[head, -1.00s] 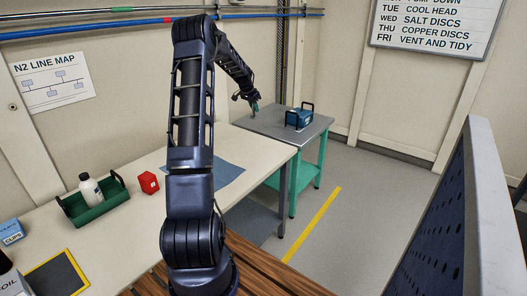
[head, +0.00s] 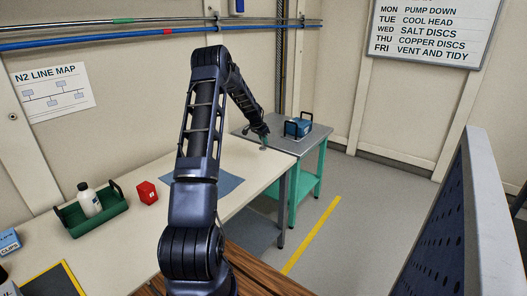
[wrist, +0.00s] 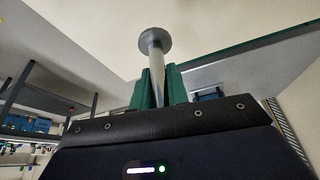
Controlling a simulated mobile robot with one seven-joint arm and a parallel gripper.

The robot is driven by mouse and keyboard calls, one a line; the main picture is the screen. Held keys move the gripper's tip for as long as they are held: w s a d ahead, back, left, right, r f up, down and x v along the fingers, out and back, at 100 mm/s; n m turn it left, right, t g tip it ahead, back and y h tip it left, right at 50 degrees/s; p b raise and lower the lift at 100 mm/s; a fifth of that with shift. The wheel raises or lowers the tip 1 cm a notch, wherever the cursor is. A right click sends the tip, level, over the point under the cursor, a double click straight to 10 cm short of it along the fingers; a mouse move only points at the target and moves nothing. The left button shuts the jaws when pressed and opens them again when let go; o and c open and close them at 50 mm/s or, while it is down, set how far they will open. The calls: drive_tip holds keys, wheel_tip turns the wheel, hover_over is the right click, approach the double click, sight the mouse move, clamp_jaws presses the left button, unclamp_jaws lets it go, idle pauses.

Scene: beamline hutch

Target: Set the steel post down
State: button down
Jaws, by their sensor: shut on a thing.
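The steel post (wrist: 153,42) is a slim grey rod with a round flat disc at its far end. In the wrist view it stands out from between the two green fingers of my gripper (wrist: 158,85), which are shut on it. In the head view my gripper (head: 263,136) is small and far off, near where the cream bench (head: 225,152) meets the grey-topped table (head: 285,138). The post's disc end (head: 264,148) shows just below the fingers. I cannot tell whether it touches a surface.
A blue case (head: 297,128) with black handles stands on the grey-topped table. The bench holds a blue-grey mat (head: 230,181), a red block (head: 147,193) and a green tray (head: 95,222) with a white bottle (head: 88,200). A blue perforated panel (head: 440,230) stands at right.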

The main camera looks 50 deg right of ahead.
sight(263, 148)
drive_tip(key=shift+f, duration=3.15)
drive_tip(key=shift+f, duration=0.15)
drive_tip(key=c, duration=1.4)
unclamp_jaws()
drive_tip(key=shift+o, duration=0.2)
drive_tip(key=v, duration=1.2)
